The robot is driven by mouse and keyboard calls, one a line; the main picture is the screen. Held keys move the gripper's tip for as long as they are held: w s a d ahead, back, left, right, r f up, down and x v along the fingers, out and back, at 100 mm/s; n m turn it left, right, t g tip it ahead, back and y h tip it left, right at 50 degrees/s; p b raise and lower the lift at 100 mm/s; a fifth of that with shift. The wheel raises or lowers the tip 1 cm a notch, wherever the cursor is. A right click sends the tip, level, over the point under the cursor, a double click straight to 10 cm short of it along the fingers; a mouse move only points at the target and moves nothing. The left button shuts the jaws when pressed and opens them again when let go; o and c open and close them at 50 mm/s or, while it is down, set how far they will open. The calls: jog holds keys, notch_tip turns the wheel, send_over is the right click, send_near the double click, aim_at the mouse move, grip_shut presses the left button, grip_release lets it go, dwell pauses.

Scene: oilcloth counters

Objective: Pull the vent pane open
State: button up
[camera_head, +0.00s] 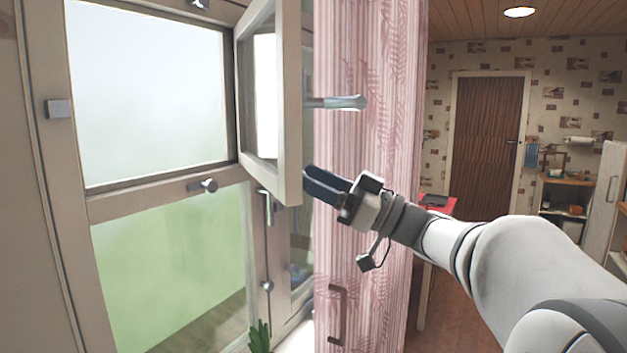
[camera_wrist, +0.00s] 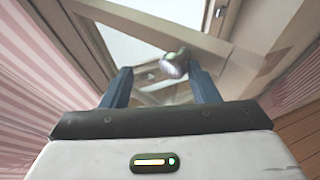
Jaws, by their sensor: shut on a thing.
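The vent pane (camera_head: 290,120) is a small pale-framed window at the upper middle of the head view. It stands swung out from the window frame, at a steep angle to it. Its metal handle (camera_head: 335,102) sticks out to the right, above my gripper (camera_head: 312,185). My gripper's dark blue fingers are at the pane's lower right corner, shut on the pane; the exact contact is hard to see. In the wrist view the fingers (camera_wrist: 164,88) stand apart with the pane's frame (camera_wrist: 215,50) across them, and a metal knob or handle end (camera_wrist: 174,65) shows between them.
A pink striped curtain (camera_head: 365,60) hangs right behind my gripper. The large fixed window (camera_head: 150,100) is at left, with a latch (camera_head: 203,186) on its rail. A plant (camera_head: 260,335) stands low at the sill. A brown door (camera_head: 487,145) and shelves are far right.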

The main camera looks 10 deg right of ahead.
jog(key=shift+d+f, duration=0.1)
jog(key=b+v, duration=0.2)
jog(key=v, duration=0.5)
jog(key=shift+d, duration=0.3)
